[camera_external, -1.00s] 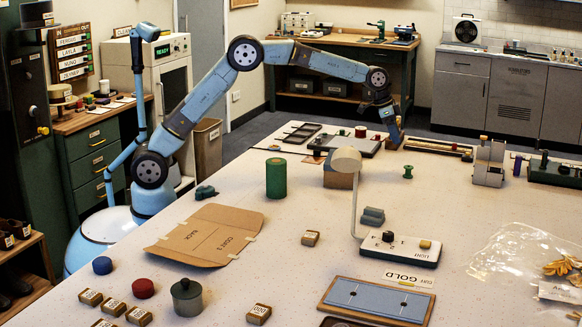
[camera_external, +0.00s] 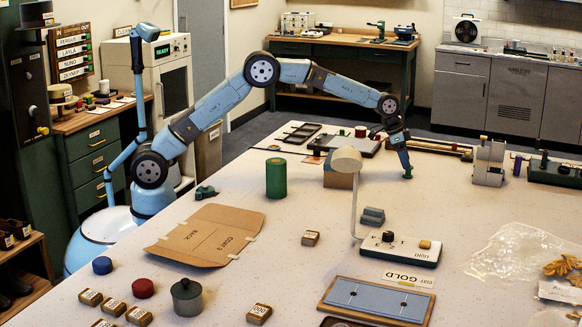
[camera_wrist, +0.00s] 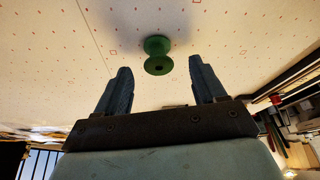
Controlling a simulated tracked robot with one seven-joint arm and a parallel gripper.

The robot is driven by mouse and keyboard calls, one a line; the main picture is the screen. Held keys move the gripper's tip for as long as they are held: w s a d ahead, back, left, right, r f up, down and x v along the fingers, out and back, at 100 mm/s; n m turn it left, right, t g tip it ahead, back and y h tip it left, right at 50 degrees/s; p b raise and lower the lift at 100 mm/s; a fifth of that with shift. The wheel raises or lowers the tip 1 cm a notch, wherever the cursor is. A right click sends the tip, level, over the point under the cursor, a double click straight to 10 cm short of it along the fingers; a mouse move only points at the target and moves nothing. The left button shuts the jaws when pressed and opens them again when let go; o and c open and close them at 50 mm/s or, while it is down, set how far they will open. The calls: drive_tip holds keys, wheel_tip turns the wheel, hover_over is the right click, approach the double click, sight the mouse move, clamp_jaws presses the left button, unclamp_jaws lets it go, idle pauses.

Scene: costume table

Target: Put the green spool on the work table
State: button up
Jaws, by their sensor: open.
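The small green spool (camera_external: 408,173) stands upright on the large white work table (camera_external: 330,240), toward its far right part. In the external view my gripper (camera_external: 405,172) is right at the spool and partly hides it. In the wrist view the green spool (camera_wrist: 157,56) shows on the dotted table top, just beyond the fingertips and between their lines. The two dark fingers of my gripper (camera_wrist: 158,75) are spread apart, with nothing between them. A larger green cylinder (camera_external: 276,178) stands farther left on the table.
A grey device (camera_external: 489,163) stands to the right. A dark-edged tray (camera_external: 350,145) and long rail (camera_external: 430,147) lie behind. Table top around the spool is clear.

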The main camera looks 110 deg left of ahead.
sight(408, 172)
drive_tip(key=x, duration=0.4)
drive_tip(key=shift+w+d+f, duration=0.1)
drive_tip(key=shift+w+f, duration=0.1)
drive_tip(key=shift+w, duration=0.05)
drive_tip(key=shift+c, duration=0.2)
